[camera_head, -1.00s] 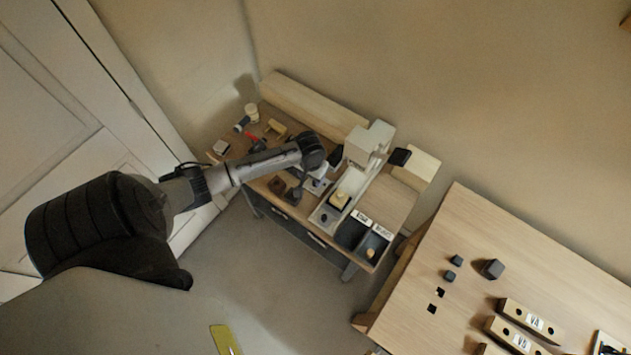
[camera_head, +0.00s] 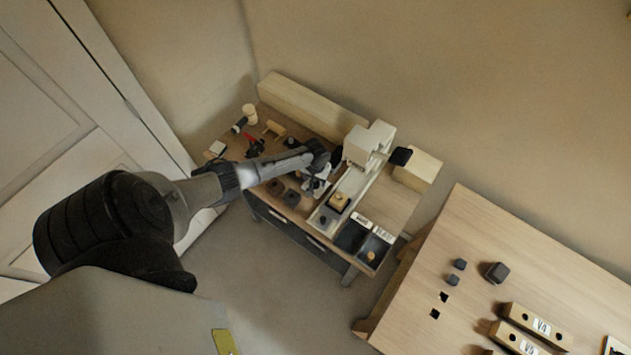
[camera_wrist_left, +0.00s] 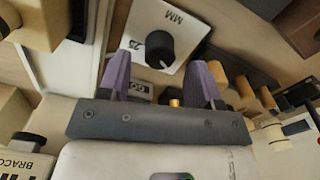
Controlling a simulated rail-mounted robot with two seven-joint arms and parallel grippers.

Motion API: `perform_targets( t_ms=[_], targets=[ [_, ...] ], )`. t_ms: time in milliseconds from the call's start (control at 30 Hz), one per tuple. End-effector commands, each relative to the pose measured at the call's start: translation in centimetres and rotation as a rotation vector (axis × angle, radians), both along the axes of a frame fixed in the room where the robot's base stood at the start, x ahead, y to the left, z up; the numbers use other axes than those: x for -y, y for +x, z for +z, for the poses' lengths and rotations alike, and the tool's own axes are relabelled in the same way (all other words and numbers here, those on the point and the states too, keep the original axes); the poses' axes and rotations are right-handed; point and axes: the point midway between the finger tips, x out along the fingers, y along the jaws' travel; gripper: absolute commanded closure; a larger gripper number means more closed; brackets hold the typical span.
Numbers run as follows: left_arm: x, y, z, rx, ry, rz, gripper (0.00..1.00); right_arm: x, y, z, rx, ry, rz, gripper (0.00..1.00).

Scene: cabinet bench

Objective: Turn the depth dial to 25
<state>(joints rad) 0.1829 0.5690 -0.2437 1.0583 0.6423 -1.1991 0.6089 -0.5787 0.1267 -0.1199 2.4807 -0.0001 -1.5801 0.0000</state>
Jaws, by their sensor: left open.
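The depth dial is a black round knob (camera_wrist_left: 160,50) on a white plate (camera_wrist_left: 186,26) marked "MM" and "25", in the upper middle of the left wrist view. My left gripper (camera_wrist_left: 160,80) is open, its two purple fingers apart with nothing between them, pointing toward the plate. The knob lies ahead of the gap between the fingertips, and I see no contact. In the head view my left gripper (camera_head: 317,180) is over the bench beside the white machine (camera_head: 362,145), and my arm hides the dial there. My right gripper is not in view.
A small plate reading "GO" (camera_wrist_left: 140,87) lies below the dial plate in the wrist view. Dark bins (camera_head: 350,237) stand at the bench's front right. Small blocks and tools lie on the left of the bench. A second table (camera_head: 470,225) stands at the right.

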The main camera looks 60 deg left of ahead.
Motion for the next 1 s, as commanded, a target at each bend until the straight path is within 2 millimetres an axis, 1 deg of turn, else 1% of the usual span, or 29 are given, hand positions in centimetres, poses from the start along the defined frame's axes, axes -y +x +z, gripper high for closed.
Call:
perform_targets(
  t_ms=[33, 200, 600, 1000],
  targets=[
    [0.0, 0.0, -0.7, -0.001, -0.001, 0.001, 0.42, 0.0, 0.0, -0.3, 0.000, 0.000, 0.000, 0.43],
    [0.0, 0.1, -1.7, 0.001, -0.001, -0.001, 0.42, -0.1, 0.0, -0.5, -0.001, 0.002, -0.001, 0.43],
    [0.0, 0.0, -2.0, 0.001, 0.001, -0.001, 0.42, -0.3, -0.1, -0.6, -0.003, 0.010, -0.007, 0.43],
    [0.0, 0.0, -2.0, 0.000, 0.000, -0.001, 0.80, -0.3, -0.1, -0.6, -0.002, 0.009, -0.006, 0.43]
  ],
)
